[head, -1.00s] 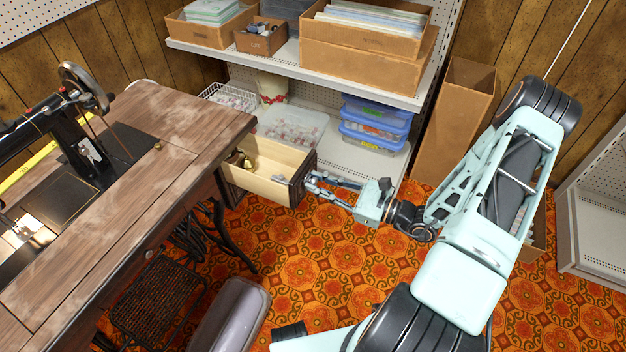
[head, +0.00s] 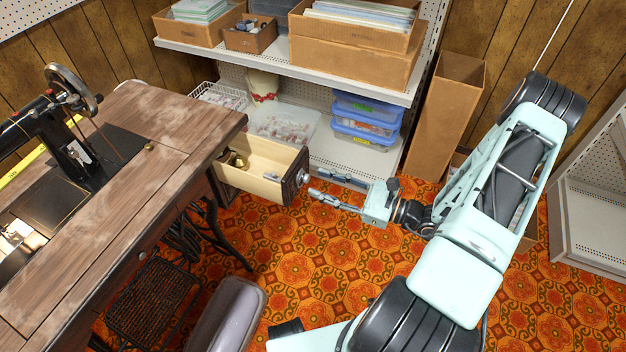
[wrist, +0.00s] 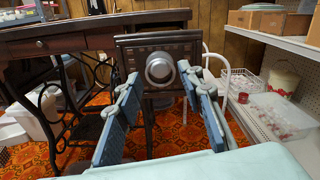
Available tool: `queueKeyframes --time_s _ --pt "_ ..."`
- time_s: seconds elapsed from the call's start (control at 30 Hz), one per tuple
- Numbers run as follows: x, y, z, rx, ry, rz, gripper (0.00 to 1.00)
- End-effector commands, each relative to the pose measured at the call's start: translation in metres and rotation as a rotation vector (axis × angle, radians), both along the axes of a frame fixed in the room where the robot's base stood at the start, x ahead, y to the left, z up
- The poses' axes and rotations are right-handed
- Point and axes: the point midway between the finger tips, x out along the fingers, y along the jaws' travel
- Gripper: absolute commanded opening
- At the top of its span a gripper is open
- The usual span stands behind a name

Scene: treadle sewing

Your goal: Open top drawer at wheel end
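The top drawer (head: 262,188) at the handwheel end of the sewing table stands pulled well out, its pale wooden inside showing with a brass-coloured item (head: 237,160) in the back. Its dark front (wrist: 130,52) carries a round metal knob (wrist: 160,69), which faces my gripper. My gripper (head: 316,182) is open just off the drawer front. In the wrist view its two blue-grey fingers (wrist: 158,78) are spread to either side of the knob with nothing between them, and they look clear of it.
The wooden sewing table (head: 180,120) bears a black machine with a handwheel (head: 74,88). A grey padded seat (head: 228,315) stands in front. Shelves (head: 340,158) with boxes and tubs lie behind the drawer. Patterned floor (head: 320,265) is open below my gripper.

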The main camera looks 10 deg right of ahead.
Motion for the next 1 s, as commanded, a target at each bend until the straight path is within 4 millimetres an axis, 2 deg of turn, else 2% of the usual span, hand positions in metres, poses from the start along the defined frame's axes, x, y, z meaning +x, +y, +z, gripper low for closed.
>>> queueKeyframes --time_s 0.03,0.2,0.4,1.0 --pt "-0.007 -0.011 0.000 -0.002 0.001 -0.005 0.35" --pt "-0.029 -0.039 0.000 -0.002 0.001 -0.005 0.35" --pt "-0.046 -0.060 0.000 0.000 0.000 -0.002 0.35" --pt "-0.052 -0.066 0.000 0.000 0.000 0.000 0.35"
